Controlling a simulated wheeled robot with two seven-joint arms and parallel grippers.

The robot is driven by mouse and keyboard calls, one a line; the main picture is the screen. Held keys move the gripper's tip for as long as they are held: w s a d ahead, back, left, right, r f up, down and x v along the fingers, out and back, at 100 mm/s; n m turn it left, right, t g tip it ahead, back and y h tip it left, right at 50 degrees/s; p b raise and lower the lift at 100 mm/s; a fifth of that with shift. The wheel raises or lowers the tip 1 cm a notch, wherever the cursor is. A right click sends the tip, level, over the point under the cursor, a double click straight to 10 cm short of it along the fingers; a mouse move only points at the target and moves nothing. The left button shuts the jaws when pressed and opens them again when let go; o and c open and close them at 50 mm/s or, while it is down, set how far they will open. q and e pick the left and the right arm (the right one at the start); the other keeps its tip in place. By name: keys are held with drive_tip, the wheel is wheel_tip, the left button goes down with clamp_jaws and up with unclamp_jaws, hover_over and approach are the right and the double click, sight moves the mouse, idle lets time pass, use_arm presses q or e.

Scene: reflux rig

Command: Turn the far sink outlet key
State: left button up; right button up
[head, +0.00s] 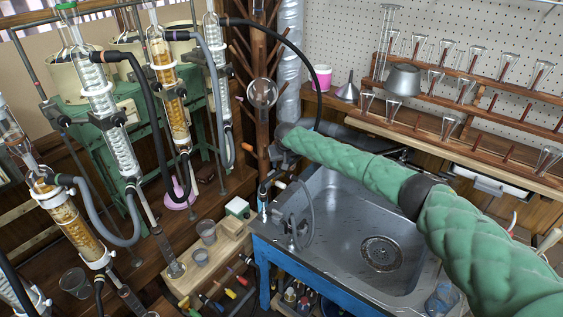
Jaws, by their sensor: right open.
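The grey metal sink (345,215) stands in a blue frame at centre right. Its outlets are at its left rim, by the wooden post. A grey curved outlet hose (309,208) hangs nearer. My right arm, in a green quilted sleeve, crosses over the sink from the right. My right gripper (282,160) is small and dark, open, close to the far outlets. I cannot tell whether it touches a key. My left gripper is out of view.
Glass condensers (117,150) with black hoses stand on the left. A wooden block (206,255) with grey cups is left of the sink. Wooden racks of flasks (480,85) line the back wall.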

clamp_jaws()
idle(1.3)
unclamp_jaws()
